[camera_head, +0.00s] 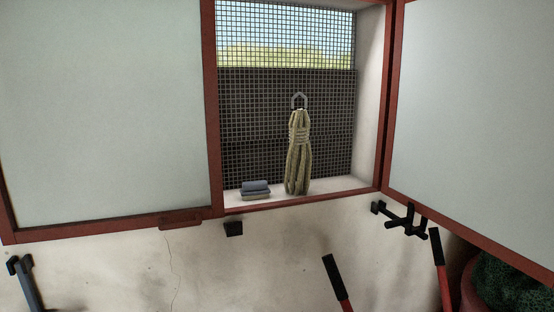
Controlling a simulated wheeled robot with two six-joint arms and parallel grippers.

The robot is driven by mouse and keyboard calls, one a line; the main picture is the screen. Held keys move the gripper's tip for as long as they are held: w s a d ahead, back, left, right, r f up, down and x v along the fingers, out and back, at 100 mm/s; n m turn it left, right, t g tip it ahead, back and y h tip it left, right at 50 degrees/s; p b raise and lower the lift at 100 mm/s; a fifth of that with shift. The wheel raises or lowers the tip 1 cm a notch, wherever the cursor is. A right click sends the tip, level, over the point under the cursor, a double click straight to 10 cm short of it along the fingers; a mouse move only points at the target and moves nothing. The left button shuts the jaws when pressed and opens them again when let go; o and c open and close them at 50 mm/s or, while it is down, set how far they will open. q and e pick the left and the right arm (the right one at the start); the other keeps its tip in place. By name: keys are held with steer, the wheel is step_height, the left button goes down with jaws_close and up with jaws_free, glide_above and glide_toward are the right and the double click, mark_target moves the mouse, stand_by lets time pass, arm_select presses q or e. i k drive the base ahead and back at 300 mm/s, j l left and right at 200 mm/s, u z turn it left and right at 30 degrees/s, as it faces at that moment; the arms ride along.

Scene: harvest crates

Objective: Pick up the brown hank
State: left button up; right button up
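A hank of rope (299,155), yellowish tan rather than deep brown, hangs upright in the window recess, in front of the dark mesh. It is bound near its upper part, and a grey metal loop (299,100) shows at its top. Its lower end reaches down to the pale sill (335,187); I cannot tell whether it touches it. Neither of my grippers can be made out in the head view.
A small stack of grey blocks (255,189) lies on the sill left of the hank. Red-framed shutters (105,105) (480,110) stand open on both sides. Black hooks (405,219) are on the wall. Red handles with black grips (333,275) rise below, near a dark green plant (510,285).

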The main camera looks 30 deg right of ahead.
mark_target(300, 122)
steer(key=i+j+u, duration=0.25)
steer(key=j, duration=0.4)
steer(key=i+j+u, duration=0.3)
steer(key=j, duration=0.35)
steer(key=i+j+u, duration=0.25)
steer(key=j, duration=0.3)
steer(key=i+j+u, duration=0.25)
steer(key=i+j, duration=0.25)
steer(key=z, duration=0.5)
steer(key=k+z, duration=0.1)
steer(key=z, duration=0.4)
steer(key=l+z, duration=0.1)
steer(key=z, duration=0.9)
steer(key=l+z, duration=0.15)
steer(key=z, duration=0.35)
steer(key=l+z, duration=0.1)
steer(key=z, duration=0.4)
steer(key=i+l, duration=0.15)
steer(key=i, duration=0.25)
steer(key=i+l+z, duration=0.15)
steer(key=i, duration=0.3)
